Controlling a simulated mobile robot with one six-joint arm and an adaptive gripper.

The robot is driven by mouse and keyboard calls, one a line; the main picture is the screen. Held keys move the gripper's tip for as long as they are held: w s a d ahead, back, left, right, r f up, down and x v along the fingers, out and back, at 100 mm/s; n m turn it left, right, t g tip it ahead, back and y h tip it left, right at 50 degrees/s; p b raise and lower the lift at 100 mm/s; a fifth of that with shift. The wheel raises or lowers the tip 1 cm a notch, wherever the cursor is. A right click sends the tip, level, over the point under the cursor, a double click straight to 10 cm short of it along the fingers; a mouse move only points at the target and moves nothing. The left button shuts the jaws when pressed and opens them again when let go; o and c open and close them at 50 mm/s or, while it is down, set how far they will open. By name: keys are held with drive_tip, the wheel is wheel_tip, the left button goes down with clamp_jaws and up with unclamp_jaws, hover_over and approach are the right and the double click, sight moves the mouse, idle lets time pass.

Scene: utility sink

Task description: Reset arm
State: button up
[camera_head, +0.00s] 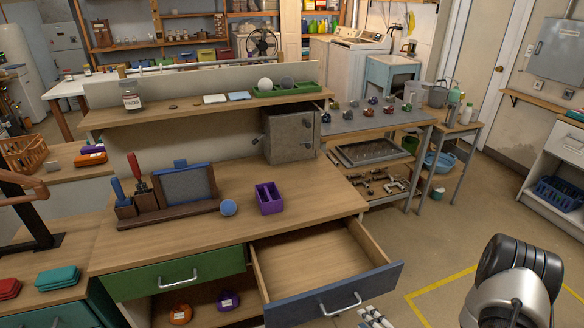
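Part of my own arm (512,270), a dark rounded joint with a silver link, shows at the bottom right, over the floor. My gripper's fingertips are not recognisable in this view, so whether it is open or shut does not show. The arm part is to the right of the wooden workbench (240,226) and appears apart from it. Nothing held can be seen.
The blue-fronted drawer (335,294) stands pulled open, and its visible inside is empty. The green drawer (180,275) is shut. A purple box (269,198) and blue ball (228,207) sit on the bench. Floor with yellow tape (440,287) lies open at right.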

drive_tip(key=w+d+r+m+g+h, duration=0.2)
drive_tip(key=r+m+h, duration=0.1)
drive_tip(key=r, duration=0.5)
drive_tip(key=w+d+r+m+g+h, duration=0.2)
drive_tip(key=w+d+r+m, duration=0.1)
drive_tip(key=r, duration=0.6)
drive_tip(key=s+a+r+m+g+h, duration=0.25)
drive_tip(key=s+r+m, duration=0.45)
drive_tip(key=r, duration=0.5)
drive_tip(key=s+a+r+m+y, duration=0.1)
drive_tip(key=s+a+r+m, duration=0.1)
drive_tip(key=s, duration=0.4)
drive_tip(key=s+a+r+m+g+y, duration=0.1)
drive_tip(key=s+a+r+m, duration=0.2)
drive_tip(key=s+a, duration=0.2)
drive_tip(key=s+a+r+m+y, duration=0.1)
drive_tip(key=s+a+r+m, duration=0.1)
drive_tip(key=s, duration=0.6)
drive_tip(key=shift+s+a+r+m, duration=0.35)
drive_tip(key=shift+a+m, duration=0.35)
drive_tip(key=shift+a, duration=0.5)
